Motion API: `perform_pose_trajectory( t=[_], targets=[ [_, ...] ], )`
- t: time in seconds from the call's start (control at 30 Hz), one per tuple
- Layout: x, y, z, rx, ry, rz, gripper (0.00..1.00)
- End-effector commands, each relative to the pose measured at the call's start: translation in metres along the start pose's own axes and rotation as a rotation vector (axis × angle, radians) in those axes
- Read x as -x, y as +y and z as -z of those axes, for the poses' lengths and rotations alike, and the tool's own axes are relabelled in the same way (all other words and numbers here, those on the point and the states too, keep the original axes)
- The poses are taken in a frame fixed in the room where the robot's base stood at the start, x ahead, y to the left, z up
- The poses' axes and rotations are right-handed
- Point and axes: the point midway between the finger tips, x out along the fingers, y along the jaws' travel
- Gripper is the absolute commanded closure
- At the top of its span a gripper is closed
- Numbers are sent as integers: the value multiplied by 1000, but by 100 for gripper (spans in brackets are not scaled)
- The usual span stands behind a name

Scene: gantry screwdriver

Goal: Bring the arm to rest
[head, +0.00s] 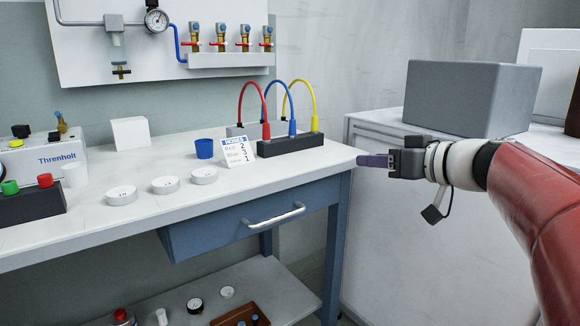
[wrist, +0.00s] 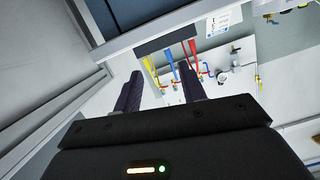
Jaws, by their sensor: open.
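My gripper (head: 372,161) is held out in the air at the right end of the white workbench (head: 290,172), pointing left in the head view. In the wrist view its two dark fingers (wrist: 158,92) stand apart with nothing between them. My red and white arm reaches in from the right edge of the head view. The gripper looks close to the bench's right corner; whether it touches the bench cannot be told.
On the bench stand a black block (head: 290,143) with red, blue and yellow hoses, a hose card (head: 238,150), a blue cup (head: 204,148) and several white discs (head: 165,185). A grey box (head: 470,97) sits on the cabinet behind my arm. A blue drawer (head: 250,218) is shut.

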Motion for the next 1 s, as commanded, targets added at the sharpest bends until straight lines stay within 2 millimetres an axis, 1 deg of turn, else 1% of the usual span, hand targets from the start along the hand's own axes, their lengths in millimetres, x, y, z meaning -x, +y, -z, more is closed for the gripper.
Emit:
perform_pose_trajectory(
  t=[0.03,0.07,0.17,0.27,0.33,0.37,0.4,0.5,0.6,0.7,0.87,0.9,1.0],
  targets=[
    [0,-12,-11,-21,-42,3,59],
    [0,-18,-18,-37,-68,1,59],
    [3,-39,-48,-95,-170,-10,59],
    [11,-63,-84,-154,-290,-39,59],
    [20,-82,-116,-198,-389,-76,59],
    [26,-90,-131,-216,-435,-100,59],
    [35,-100,-153,-238,-495,-139,59],
    [60,-117,-202,-277,-620,-251,59],
    [83,-125,-240,-293,-698,-361,59],
    [104,-128,-269,-292,-743,-464,59],
    [132,-126,-306,-272,-769,-615,59],
    [136,-127,-289,-275,-769,-621,59],
    [140,-130,-266,-279,-770,-619,59]
  ],
)
